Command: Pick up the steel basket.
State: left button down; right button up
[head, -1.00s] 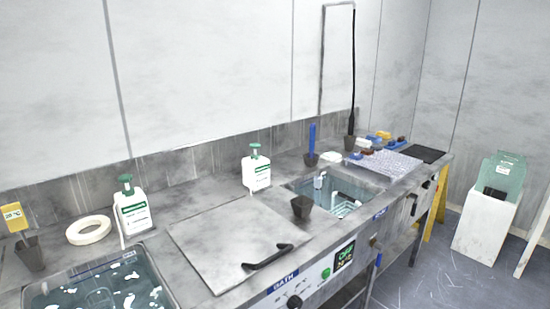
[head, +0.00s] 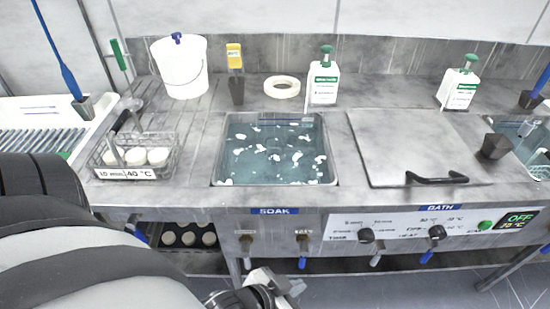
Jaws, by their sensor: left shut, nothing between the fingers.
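The steel basket (head: 168,148) is a wire basket on the counter at the left, just left of the soak basin. It holds white round pieces and carries a front label reading "10 min 40 °C". A dark handle rises from its left side. My left arm crosses the lower left of the view. My left gripper (head: 278,284) is low at the bottom edge, in front of the counter, right of and below the basket and apart from it. It is shut and empty. My right gripper is out of view.
The soak basin (head: 217,165) holds liquid with white floating bits. A white bucket (head: 183,70) stands behind the basket. A white ribbed tray (head: 85,111) lies at far left. A lidded bath (head: 412,145) is to the right. Valves and knobs line the front panel.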

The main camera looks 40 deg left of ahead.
aim_at(122, 171)
jog(key=u, duration=2.3)
